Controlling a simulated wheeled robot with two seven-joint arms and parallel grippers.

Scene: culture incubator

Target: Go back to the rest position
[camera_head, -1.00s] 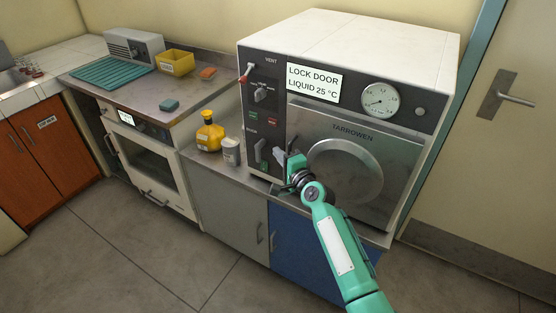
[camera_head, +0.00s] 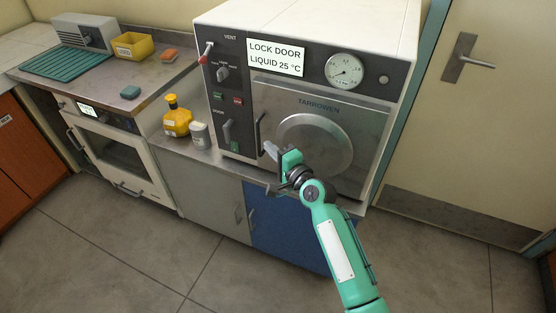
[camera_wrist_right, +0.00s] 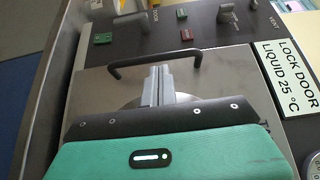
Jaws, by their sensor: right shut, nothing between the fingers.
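My right gripper (camera_head: 271,150) is in front of the incubator (camera_head: 310,130), near the black bar handle at the left edge of its closed door. Its fingers are shut together with nothing between them. In the right wrist view the shut fingers (camera_wrist_right: 158,84) point toward the black door handle (camera_wrist_right: 154,60). I cannot tell whether they touch it. The green arm comes in from the lower right. The sign on the incubator (camera_head: 276,58) reads "LOCK DOOR LIQUID 25 °C". My left gripper is not in view.
A yellow bottle (camera_head: 177,117) and a white container (camera_head: 200,135) stand on the counter left of the incubator. A yellow bin (camera_head: 133,46) and teal mat (camera_head: 65,62) lie further left. A door (camera_head: 490,130) is at the right. The floor in front is clear.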

